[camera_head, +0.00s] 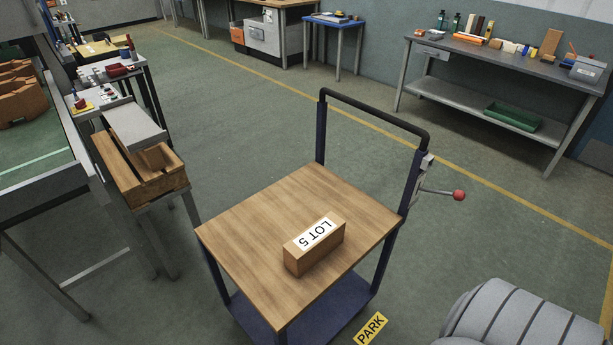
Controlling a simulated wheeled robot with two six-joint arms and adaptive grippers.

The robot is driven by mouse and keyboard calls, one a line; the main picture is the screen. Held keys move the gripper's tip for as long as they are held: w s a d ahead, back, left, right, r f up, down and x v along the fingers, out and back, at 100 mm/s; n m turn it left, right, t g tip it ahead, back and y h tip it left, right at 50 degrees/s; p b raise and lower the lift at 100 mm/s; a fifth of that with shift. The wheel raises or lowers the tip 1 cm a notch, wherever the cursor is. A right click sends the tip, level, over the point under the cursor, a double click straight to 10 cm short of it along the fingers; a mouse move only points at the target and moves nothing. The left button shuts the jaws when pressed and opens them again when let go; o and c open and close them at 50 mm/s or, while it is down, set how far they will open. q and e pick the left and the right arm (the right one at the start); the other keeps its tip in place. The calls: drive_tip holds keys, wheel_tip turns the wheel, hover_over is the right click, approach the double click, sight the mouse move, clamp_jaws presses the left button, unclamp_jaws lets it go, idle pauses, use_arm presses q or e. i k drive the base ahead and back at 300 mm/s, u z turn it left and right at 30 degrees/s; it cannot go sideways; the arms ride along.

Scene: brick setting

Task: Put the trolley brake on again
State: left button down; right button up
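The trolley (245,222) stands in the middle of the head view, with a wooden top, dark blue posts and a lower shelf. Its black push handle (375,115) is at the far side. The brake lever (438,191) is mounted on the right handle post. The lever sticks out to the right, nearly level, and ends in a red knob (459,195). A brown block labelled LOT 5 (314,247) lies on the trolley top. Neither of my grippers is in view; part of my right arm shows at the lower right.
A yellow PARK sign (371,328) is on the floor by the trolley's near right corner. A workbench (500,60) with a green tray (512,117) stands at the back right. A conveyor with a wooden box (147,180) stands at the left. Floor right of the lever is clear.

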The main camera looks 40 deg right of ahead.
sight(458, 195)
drive_tip(key=u, duration=0.4)
drive_tip(key=k, duration=0.1)
drive_tip(key=z, duration=0.6)
drive_tip(key=i, duration=0.15)
drive_tip(key=z, duration=1.65)
drive_tip(key=k, duration=1.25)
drive_tip(key=z, duration=1.05)
drive_tip(key=i, duration=1.9)
drive_tip(key=u, duration=0.95)
